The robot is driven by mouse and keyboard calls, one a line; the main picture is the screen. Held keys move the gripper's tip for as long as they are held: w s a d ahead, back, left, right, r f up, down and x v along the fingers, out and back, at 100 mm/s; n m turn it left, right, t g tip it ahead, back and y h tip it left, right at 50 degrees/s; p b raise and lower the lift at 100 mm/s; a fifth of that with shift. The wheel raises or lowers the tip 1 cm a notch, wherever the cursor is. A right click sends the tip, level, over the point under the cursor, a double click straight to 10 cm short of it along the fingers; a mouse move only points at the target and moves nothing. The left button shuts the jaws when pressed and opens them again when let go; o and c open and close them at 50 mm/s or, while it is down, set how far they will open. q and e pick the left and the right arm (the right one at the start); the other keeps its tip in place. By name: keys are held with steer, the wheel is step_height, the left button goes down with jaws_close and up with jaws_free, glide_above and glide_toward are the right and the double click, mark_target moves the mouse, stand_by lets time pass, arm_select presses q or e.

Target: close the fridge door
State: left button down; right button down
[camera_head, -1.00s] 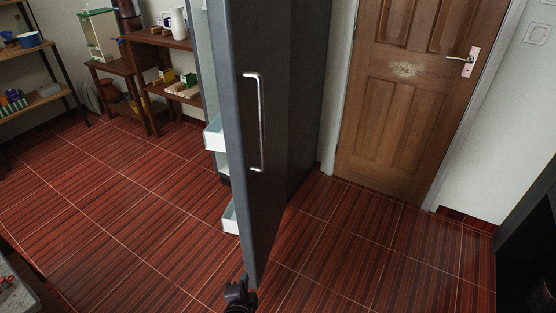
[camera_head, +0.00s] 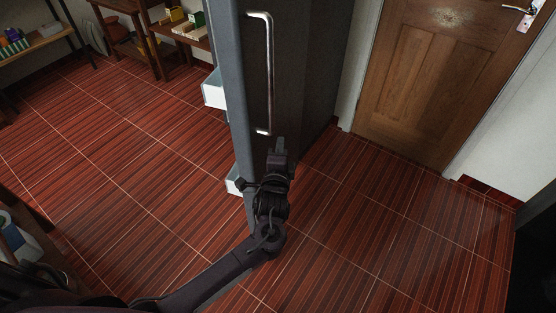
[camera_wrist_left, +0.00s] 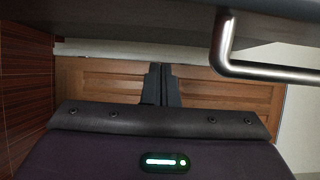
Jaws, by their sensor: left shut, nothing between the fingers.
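The fridge door (camera_head: 258,70) stands open, seen nearly edge-on, with its dark outer face toward the right and pale door shelves (camera_head: 214,90) on its left side. A long silver handle (camera_head: 268,75) runs down the outer face. My left gripper (camera_head: 280,146) is shut and empty, in front of the outer face just below the handle's lower end. In the left wrist view the shut fingers (camera_wrist_left: 161,84) show at the middle, and the handle (camera_wrist_left: 240,62) is at the upper right, apart from them. Whether the gripper touches the door I cannot tell. My right gripper is not in view.
A wooden room door (camera_head: 435,80) stands behind at the right. Shelving with small boxes (camera_head: 185,25) is at the back left. A counter edge (camera_head: 30,240) shows at the lower left. The red tiled floor (camera_head: 120,150) is open on both sides of the fridge door.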

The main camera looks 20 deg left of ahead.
mark_target(266, 140)
arm_select(q)
steer(key=shift+w+a+p, duration=0.15)
steer(key=shift+w+a, duration=0.05)
steer(key=shift+a, duration=0.5)
steer(key=shift+w+a+p, duration=0.15)
steer(key=shift+w+a, duration=0.1)
steer(key=shift+a, duration=0.4)
steer(key=shift+w+a+p, duration=0.15)
steer(key=shift+w+a, duration=0.05)
steer(key=shift+a, duration=0.5)
steer(key=shift+a, duration=0.15)
